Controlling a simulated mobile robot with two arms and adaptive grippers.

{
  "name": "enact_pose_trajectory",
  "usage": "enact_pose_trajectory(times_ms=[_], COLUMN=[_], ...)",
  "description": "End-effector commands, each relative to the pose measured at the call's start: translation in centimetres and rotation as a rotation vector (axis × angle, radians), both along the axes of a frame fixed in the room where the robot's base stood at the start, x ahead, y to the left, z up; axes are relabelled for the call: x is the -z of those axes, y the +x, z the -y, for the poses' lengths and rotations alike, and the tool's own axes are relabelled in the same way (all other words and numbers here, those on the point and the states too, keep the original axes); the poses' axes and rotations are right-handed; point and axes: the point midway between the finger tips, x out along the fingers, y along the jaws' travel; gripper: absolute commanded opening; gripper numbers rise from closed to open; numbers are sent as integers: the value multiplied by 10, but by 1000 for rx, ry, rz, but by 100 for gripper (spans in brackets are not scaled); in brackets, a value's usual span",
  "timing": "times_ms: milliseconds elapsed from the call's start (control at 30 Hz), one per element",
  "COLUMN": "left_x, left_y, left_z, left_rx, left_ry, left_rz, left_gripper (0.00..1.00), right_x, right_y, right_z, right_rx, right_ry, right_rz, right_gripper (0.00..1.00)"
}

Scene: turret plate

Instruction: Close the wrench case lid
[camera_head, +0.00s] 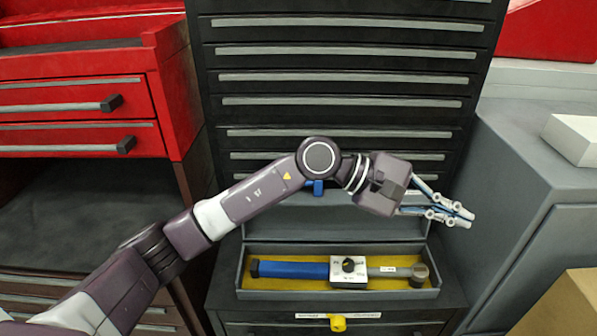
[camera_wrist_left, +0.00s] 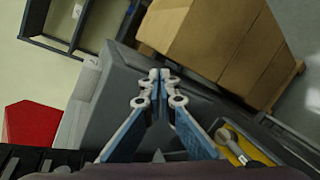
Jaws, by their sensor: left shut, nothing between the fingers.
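The wrench case (camera_head: 243,292) stands open on top of a dark cabinet in the head view. Its raised lid (camera_head: 285,226) stands at the back, partly hidden by my left arm. A torque wrench (camera_head: 297,270) with a blue handle lies on the yellow lining inside. My left gripper (camera_head: 470,216) is shut and empty, to the right of the lid and above the case's right end. In the left wrist view the gripper (camera_wrist_left: 160,76) has its fingertips together, and part of the wrench (camera_wrist_left: 238,143) and yellow lining shows at lower right. My right gripper is not in view.
A tall black drawer cabinet (camera_head: 345,52) rises behind the case. A red drawer cabinet (camera_head: 80,110) stands at left. A grey cabinet (camera_head: 520,160) with a white box (camera_head: 575,138) stands at right, and a cardboard box (camera_head: 565,305) sits at lower right.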

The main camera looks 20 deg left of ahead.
Motion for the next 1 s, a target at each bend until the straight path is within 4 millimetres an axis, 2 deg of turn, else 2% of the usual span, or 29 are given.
enact_pose_trajectory(times_ms=[33,67,100,167,200,300,400,500,600,667,1000], left_x=[14,24,34,42,42,30,10,-5,-10,-6,48], left_y=[18,28,43,66,80,105,116,119,119,120,139], left_z=[-21,-36,-60,-103,-134,-209,-267,-302,-316,-318,-322], left_rx=[22,39,59,88,103,132,148,157,164,165,167], left_ry=[164,269,408,614,745,1028,1230,1344,1389,1395,1389], left_rz=[116,179,255,344,391,449,454,440,432,428,428], left_gripper=[0,0,0,0,0,0,0,0,0,0,0], right_x=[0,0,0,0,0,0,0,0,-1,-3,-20], right_y=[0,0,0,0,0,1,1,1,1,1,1], right_z=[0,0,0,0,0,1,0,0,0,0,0], right_rx=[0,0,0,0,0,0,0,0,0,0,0], right_ry=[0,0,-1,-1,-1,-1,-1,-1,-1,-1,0], right_rz=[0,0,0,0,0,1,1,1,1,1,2], right_gripper=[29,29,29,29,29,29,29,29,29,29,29])
